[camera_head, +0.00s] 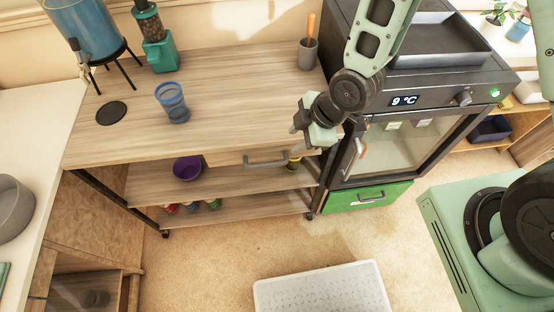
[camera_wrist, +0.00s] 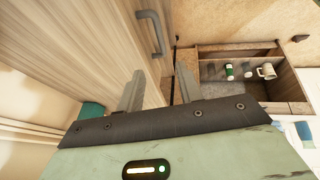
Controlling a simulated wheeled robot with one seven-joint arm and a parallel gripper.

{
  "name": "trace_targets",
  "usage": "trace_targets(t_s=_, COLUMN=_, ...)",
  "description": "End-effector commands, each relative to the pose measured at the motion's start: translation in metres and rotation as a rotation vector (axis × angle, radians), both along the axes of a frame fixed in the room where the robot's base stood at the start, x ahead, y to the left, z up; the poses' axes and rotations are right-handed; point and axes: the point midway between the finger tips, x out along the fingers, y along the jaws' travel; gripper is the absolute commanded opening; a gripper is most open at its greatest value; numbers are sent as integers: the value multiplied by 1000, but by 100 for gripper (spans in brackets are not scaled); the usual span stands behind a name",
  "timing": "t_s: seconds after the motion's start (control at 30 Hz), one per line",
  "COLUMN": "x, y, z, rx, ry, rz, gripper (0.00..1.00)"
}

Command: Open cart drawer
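The wooden cart (camera_head: 220,90) stands at centre left with a drawer (camera_head: 228,158) under the right part of its top. The drawer looks closed, and its grey bar handle (camera_head: 266,162) faces the front. In the wrist view the handle (camera_wrist: 152,32) lies beyond my fingertips, near the top. My gripper (camera_head: 299,122) is at the cart's right end, above and right of the handle. In the wrist view my gripper (camera_wrist: 159,82) has its two fingers apart with nothing between them, and they do not appear to touch the handle.
A blue cup (camera_head: 172,102), a black disc (camera_head: 111,113) and a grey pot (camera_head: 308,54) stand on the cart top. A purple bowl (camera_head: 187,168) is on the shelf below. A fridge (camera_head: 400,135) stands to the right. A white crate (camera_head: 322,290) lies on the floor in front.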

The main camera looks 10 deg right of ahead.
Motion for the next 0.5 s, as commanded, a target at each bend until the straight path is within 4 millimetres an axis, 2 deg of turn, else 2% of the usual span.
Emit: trace_targets(t_s=0.5, x=16, y=33, z=-79, rx=-3, ry=4, rz=0, gripper=36)
